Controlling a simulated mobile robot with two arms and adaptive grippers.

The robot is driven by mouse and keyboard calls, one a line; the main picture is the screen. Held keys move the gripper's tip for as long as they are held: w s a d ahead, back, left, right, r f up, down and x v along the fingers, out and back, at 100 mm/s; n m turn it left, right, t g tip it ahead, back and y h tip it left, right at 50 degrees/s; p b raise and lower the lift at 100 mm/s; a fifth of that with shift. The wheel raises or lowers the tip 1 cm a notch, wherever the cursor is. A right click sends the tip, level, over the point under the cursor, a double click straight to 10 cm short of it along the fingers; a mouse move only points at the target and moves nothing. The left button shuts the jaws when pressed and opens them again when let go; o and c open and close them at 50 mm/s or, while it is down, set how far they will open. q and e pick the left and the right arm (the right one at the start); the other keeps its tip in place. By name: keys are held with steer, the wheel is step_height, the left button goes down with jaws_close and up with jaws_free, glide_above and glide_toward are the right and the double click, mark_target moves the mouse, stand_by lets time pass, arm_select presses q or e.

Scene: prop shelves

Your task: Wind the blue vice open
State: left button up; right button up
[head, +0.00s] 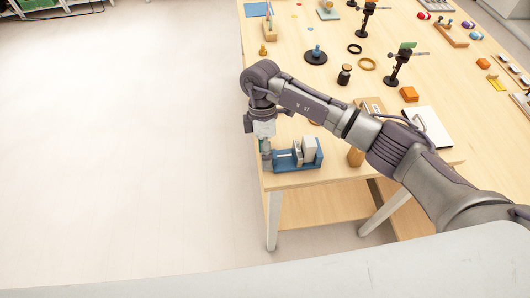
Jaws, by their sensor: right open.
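The blue vice (312,165) sits on the near left corner of the wooden table. It has a blue base and block, with pale grey jaw parts on top. My right gripper (265,151) points down at the vice's left end, near the table's left edge. It is open. The vice's handle is not clearly visible there, and I cannot tell whether the fingers touch it. My left gripper is not in view.
Behind my right arm stand a dark jar (345,75), a tan ring (367,64) and a black stand (395,70). A white board (430,128) and a wooden block (355,157) lie right of the vice. Floor left of the table is clear.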

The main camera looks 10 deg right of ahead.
steer(key=v, duration=1.2)
steer(key=shift+s, duration=0.1)
